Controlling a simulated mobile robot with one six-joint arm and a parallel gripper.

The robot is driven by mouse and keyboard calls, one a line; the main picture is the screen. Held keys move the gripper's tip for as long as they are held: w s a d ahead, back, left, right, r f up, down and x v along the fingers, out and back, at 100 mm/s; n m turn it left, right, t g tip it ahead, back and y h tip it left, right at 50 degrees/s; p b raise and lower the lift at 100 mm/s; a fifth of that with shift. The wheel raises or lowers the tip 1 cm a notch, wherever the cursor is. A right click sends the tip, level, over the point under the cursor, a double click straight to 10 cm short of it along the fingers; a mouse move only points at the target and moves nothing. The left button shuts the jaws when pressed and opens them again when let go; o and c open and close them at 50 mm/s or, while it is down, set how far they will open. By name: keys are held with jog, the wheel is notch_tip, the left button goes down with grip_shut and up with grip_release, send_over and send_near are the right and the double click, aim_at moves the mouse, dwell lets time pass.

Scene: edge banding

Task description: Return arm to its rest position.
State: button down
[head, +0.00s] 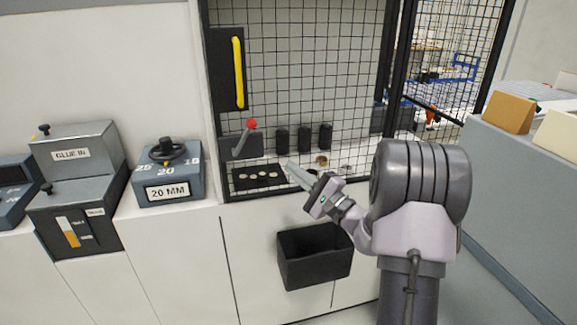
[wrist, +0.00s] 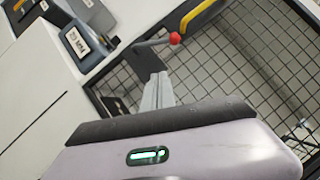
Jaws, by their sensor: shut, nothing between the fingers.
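My gripper (head: 292,170) is in front of the mesh cage opening in the head view, near the counter edge. Its fingers are together and hold nothing. In the wrist view the shut fingers (wrist: 158,90) point toward the mesh and the counter. My arm reaches in from the right side of the head view, bent at the elbow. A lever with a red knob (head: 251,123) stands behind and left of the fingertips; the red knob (wrist: 175,38) also shows in the wrist view.
A black tray with several pale discs (head: 258,177) lies left of the fingertips. Black cylinders (head: 304,138) stand behind. A black bin (head: 314,256) hangs below the counter. The 20 MM dial box (head: 168,190) and the glue unit (head: 75,190) stand left. A grey partition (head: 520,160) is at right.

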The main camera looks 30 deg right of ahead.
dwell(0.3)
jog(key=s+a+r+n+g+y, duration=0.25)
jog(key=a+n+g+y, duration=0.3)
jog(key=a, duration=0.85)
jog(key=s+a+n+g+y, duration=0.1)
jog(key=s+a+n+g, duration=0.1)
jog(key=s+a+g, duration=0.4)
jog(key=s+a+n+g, duration=0.25)
jog(key=s+a, duration=0.25)
jog(key=a, duration=0.4)
jog(key=s+a+f+n+g+h, duration=0.1)
jog(key=s+f+n+h, duration=0.15)
jog(key=s, duration=0.35)
jog(key=s+a+f+n+g+h, duration=0.1)
jog(key=s+a+f+g+h, duration=0.15)
jog(key=s, duration=0.45)
jog(key=s+d+n+t+h, duration=0.1)
jog(key=s+d+t+h, duration=0.2)
jog(key=s+d+h, duration=0.1)
jog(key=shift+s+d+n+h, duration=0.25)
jog(key=shift+d+n+h, duration=0.15)
jog(key=shift+d, duration=0.75)
